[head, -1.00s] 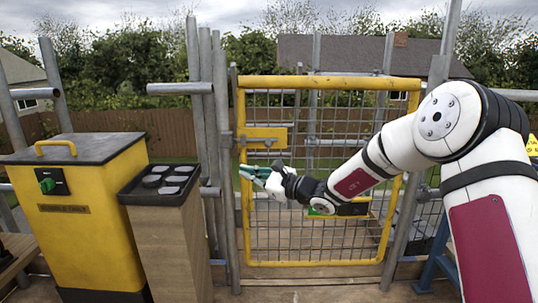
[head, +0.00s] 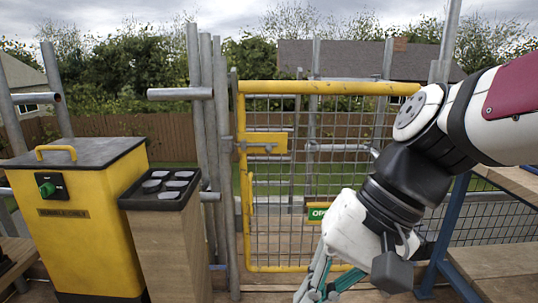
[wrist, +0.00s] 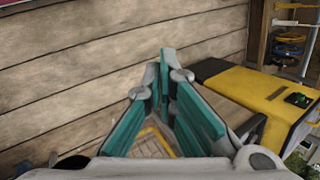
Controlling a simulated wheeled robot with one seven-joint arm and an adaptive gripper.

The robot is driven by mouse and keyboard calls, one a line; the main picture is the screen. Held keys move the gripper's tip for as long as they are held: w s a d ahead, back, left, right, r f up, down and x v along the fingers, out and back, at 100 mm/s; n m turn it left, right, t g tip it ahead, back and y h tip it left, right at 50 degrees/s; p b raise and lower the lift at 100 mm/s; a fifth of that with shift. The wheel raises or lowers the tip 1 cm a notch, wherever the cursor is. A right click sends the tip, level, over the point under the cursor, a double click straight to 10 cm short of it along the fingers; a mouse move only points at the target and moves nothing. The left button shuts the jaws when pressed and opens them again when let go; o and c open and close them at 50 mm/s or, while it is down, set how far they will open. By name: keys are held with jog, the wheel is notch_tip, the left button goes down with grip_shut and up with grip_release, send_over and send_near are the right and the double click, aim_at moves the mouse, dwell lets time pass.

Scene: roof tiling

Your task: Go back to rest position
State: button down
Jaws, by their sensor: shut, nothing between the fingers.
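My gripper (head: 322,283) hangs low at the bottom of the head view, right of centre, pointing down in front of the yellow gate. Its teal fingers are partly cut off by the picture's lower edge. In the wrist view the fingers (wrist: 168,72) are shut, with nothing held between them. My white arm comes in from the right and bends down at the wrist.
The yellow mesh gate (head: 240,222) with a green sign (head: 317,212) stands ahead. On the left are a yellow box (head: 110,235) with a green knob and a wooden stand (head: 165,255) with several discs in a black top. Wooden planks (head: 500,262) lie at right.

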jog(key=s+d+f+n+h, duration=0.25)
jog(key=s+d+h, duration=0.35)
jog(key=s+d, duration=0.75)
notch_tip(320, 180, up, 30)
jog(key=w+t+p, duration=0.1)
jog(key=t+p, duration=0.3)
jog(key=p, duration=2.5)
jog(key=shift+d+r+t, duration=0.15)
jog(key=shift+d+t, duration=0.2)
jog(key=shift+t, duration=0.05)
jog(key=shift+w+m, duration=0.15)
jog(key=shift+m, duration=0.1)
